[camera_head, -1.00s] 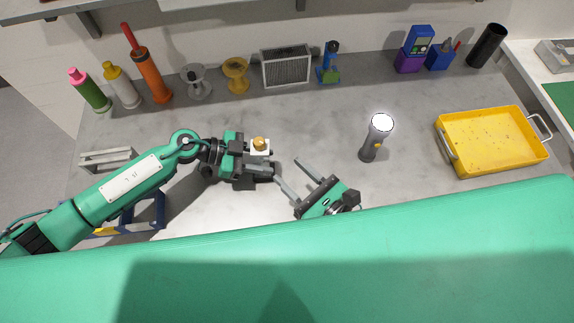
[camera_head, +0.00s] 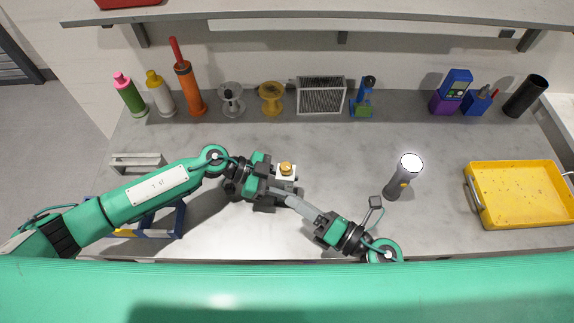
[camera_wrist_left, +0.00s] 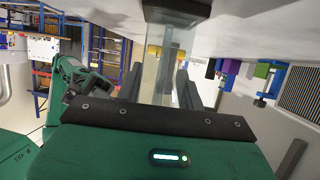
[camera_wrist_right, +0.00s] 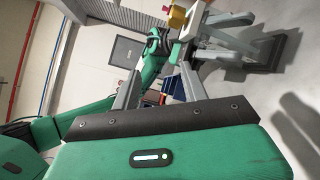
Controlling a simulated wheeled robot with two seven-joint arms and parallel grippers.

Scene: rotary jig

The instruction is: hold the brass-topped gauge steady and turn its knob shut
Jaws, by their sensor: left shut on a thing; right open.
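I cannot make out the knob's setting.
A grey torch (camera_head: 397,182) stands to the right, with a yellow tray (camera_head: 520,190) beyond it. Bottles, spools, a grey vented box (camera_head: 321,95) and tools line the back. A grey bracket (camera_head: 138,162) and a blue frame (camera_head: 178,218) are at the left. The table between gauge and torch is clear.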

